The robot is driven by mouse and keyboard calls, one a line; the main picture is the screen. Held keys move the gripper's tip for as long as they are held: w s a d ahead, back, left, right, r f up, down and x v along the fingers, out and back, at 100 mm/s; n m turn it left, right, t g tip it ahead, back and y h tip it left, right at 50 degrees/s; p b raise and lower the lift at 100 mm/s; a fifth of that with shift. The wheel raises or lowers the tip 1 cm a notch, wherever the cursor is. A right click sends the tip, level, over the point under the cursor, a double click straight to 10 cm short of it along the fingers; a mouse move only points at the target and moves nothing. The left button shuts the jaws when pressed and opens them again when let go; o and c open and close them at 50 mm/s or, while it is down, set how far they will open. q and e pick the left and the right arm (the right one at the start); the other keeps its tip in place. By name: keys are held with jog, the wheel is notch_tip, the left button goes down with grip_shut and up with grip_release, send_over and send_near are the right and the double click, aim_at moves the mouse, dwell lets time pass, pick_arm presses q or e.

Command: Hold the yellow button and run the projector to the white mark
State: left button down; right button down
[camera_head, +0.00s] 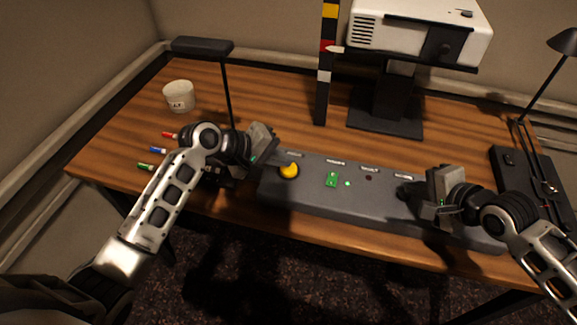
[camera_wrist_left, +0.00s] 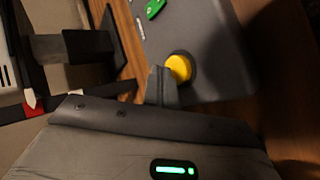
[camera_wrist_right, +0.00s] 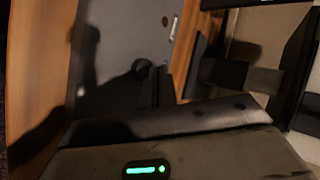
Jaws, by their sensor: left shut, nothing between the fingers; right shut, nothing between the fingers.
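The yellow button (camera_head: 289,171) is at the left end of the grey control panel (camera_head: 300,195). My left gripper (camera_head: 274,160) is shut and empty just left of it; in the left wrist view its fingertips (camera_wrist_left: 162,84) are close beside the button (camera_wrist_left: 180,68), contact unclear. My right gripper (camera_head: 414,190) is shut and empty by a black knob (camera_head: 403,191), which also shows in the right wrist view (camera_wrist_right: 142,68). The white projector (camera_head: 415,28) sits on a black stand. A white pointer (camera_head: 334,49) is level with the red band of the banded post (camera_head: 321,100); a whitish band (camera_head: 323,76) is lower.
A green rocker switch (camera_head: 332,179), a small lit green lamp and a dark red lamp are mid-panel. A black box (camera_head: 507,160) and desk lamp (camera_head: 562,42) are right.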

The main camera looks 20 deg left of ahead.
pick_arm(q)
jog(key=shift+f, duration=0.25)
dwell(0.3)
jog(key=shift+f, duration=0.2)
pick_arm(e)
jog(key=shift+r, duration=0.1)
